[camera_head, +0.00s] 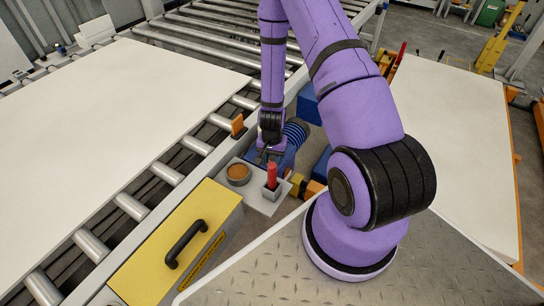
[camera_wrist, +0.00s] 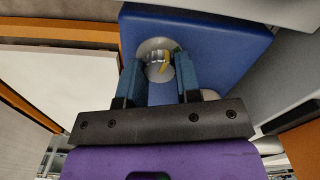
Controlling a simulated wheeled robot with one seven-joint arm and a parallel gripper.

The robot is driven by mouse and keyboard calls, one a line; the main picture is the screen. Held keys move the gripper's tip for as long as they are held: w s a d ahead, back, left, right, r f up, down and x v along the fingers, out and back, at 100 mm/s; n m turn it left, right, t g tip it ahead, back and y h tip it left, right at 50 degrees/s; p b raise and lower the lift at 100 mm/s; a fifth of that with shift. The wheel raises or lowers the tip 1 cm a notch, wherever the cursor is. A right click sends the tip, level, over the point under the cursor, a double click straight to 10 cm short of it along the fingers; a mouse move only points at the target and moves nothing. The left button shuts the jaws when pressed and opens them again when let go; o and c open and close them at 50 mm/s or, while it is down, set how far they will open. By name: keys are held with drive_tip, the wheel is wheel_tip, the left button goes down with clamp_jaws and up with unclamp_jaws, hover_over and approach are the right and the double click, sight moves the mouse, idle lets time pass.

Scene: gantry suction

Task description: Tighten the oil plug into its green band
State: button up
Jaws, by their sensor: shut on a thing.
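In the wrist view my gripper (camera_wrist: 158,66) has its two fingers on either side of the oil plug (camera_wrist: 158,58), a small round metallic part with a yellow mark pointing up and to the right. The fingers are shut on it. The plug sits in a pale round seat (camera_wrist: 146,49) on a blue housing (camera_wrist: 225,45). In the head view my gripper (camera_head: 264,154) reaches down beside a blue ribbed motor (camera_head: 292,136), and the plug is hidden.
A grey tray (camera_head: 262,205) near my gripper carries a round brown-filled tin (camera_head: 238,174) and a red-handled tool in a holder (camera_head: 272,176). A yellow box with a black handle (camera_head: 186,244) stands in front. A roller conveyor (camera_head: 165,172) with a large white panel (camera_head: 110,105) lies left.

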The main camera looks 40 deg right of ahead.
sight(272, 157)
drive_tip(key=o, duration=0.9)
drive_tip(key=shift+r, duration=0.1)
wheel_tip(272, 157, up, 11)
drive_tip(key=shift+f, duration=0.2)
